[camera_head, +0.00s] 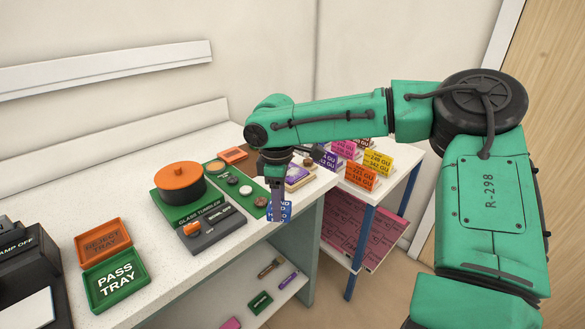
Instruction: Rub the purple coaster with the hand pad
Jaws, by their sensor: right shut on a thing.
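My right gripper (278,217) points down over the front edge of the white bench. It is shut on a small blue lettered block, the hand pad (286,211), whose lettering is too small to read fully. A flat cream and purple piece (298,178) lies on the bench just behind and right of the gripper. It looks like the purple coaster, but the wrist partly covers it and I cannot be sure. The pad appears apart from it, nearer the bench's front edge. My left gripper is not in view.
An orange-lidded pot (179,180) stands on a green mat, with a dark switch box (213,232) before it. A green strip (237,189) holds round pieces. The PASS TRAY (117,281) and reject tray (103,239) lie left. Coloured cards (361,176) stand on a cart at right.

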